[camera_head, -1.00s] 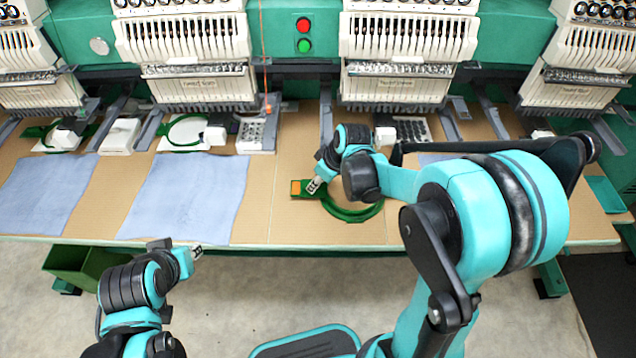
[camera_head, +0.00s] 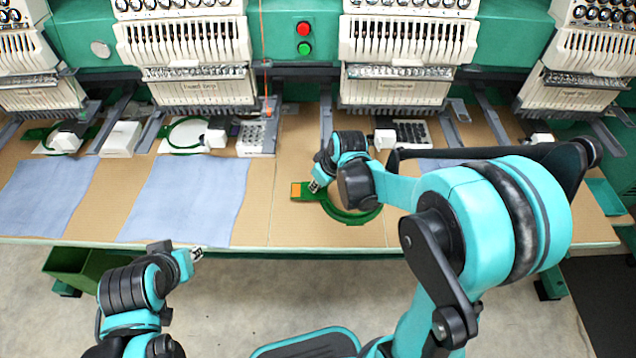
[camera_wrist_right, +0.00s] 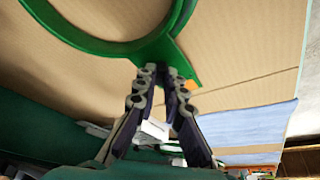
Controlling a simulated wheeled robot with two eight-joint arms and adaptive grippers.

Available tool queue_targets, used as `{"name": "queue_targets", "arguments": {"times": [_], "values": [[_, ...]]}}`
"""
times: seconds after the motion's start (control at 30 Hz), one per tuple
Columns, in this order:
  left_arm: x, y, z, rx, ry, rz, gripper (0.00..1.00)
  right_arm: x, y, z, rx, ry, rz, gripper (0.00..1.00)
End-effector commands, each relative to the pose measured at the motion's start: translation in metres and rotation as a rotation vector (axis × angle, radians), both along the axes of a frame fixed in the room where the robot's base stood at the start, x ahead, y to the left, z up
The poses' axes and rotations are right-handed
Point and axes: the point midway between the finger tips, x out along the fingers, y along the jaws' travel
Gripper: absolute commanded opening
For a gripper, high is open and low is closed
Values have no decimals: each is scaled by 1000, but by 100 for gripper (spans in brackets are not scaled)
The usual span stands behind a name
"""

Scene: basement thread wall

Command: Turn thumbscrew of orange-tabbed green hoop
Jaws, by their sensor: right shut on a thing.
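The green hoop (camera_head: 352,219) lies on the table's front part, with an orange tab (camera_head: 296,189) at its left end. My right gripper (camera_head: 315,187) is at the hoop's tab side, just right of the orange tab. In the right wrist view, the right gripper's fingertips (camera_wrist_right: 160,78) are closed at the edge of the green ring (camera_wrist_right: 95,43), with a bit of orange tab (camera_wrist_right: 191,86) beside them. The thumbscrew itself is hidden between the fingertips. My left gripper (camera_head: 197,254) hangs before the table's front edge, away from the hoop; its finger gap is too small to read.
Blue cloths (camera_head: 190,198) lie to the left on the tan table (camera_head: 262,220). Another green hoop (camera_head: 187,133) sits under a machine head at the back left. White embroidery heads (camera_head: 398,60) stand along the back. The table between cloth and hoop is clear.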

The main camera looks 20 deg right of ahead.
Motion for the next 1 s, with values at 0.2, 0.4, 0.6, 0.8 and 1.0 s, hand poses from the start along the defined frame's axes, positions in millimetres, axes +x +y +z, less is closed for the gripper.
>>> {"name": "queue_targets", "arguments": {"times": [0.2, 0.4, 0.6, 0.8, 1.0], "values": [[0, 0, 2, 0, 0, 0, 26, -1, 3, 0, 4, -3, -187, 0], [0, 0, 4, 0, 0, 0, 26, -1, 5, 0, 8, -3, -377, 0], [0, 0, 4, 0, 0, 0, 26, -1, 6, 0, 13, -4, -567, 0], [0, 0, 5, 0, 0, 0, 26, -1, 8, 0, 17, -5, -757, 0], [0, 0, 5, 0, 0, 0, 26, 0, 9, 0, 21, -7, -947, 0]]}}
